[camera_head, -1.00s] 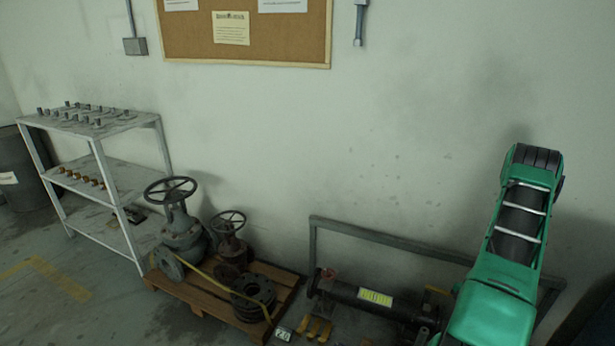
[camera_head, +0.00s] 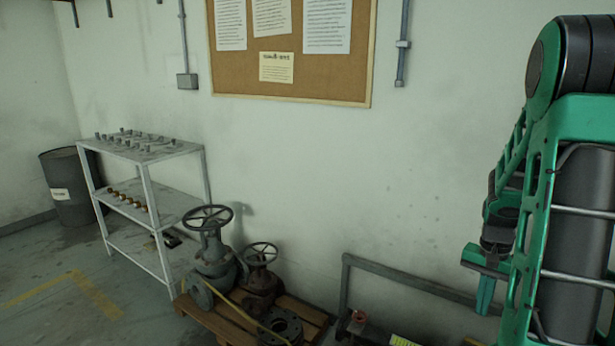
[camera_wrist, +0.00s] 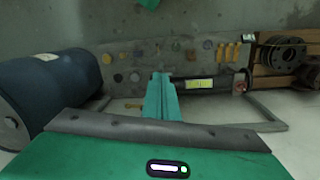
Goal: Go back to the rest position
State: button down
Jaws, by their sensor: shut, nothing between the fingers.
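My gripper (camera_head: 484,298) hangs at the right of the head view, below my raised, folded green arm, with its fingers pointing down. In the wrist view its teal fingers (camera_wrist: 160,82) are together, with nothing held between them. They are in open air, apart from the objects beyond. The large gate valve (camera_head: 212,245) and a smaller rusty valve (camera_head: 260,275) stand on a wooden pallet (camera_head: 205,316) at the lower middle of the head view, left of my arm.
A grey shelf (camera_head: 150,228) with small parts and a dark drum (camera_head: 72,190) stand at left. A grey frame (camera_head: 410,281) runs along the wall. In the wrist view, a blue drum (camera_wrist: 50,90) lies left and a dark pipe with a yellow label (camera_wrist: 200,84) right of my fingers.

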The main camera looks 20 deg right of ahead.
jog(key=s+a+r+n, duration=0.3)
jog(key=s+a+r, duration=0.3)
jog(key=a, duration=0.3)
jog(key=s+a+r+n+t, duration=0.1)
jog(key=s+a+r+n, duration=0.2)
jog(key=s+a+r, duration=0.3)
jog(key=s+a, duration=0.1)
jog(key=a, duration=0.2)
jog(key=shift+s+a, duration=0.2)
jog(key=shift+a, duration=0.15)
jog(key=shift+r, duration=0.1)
jog(key=shift+w+f, duration=0.25)
jog(key=shift+w, duration=0.35)
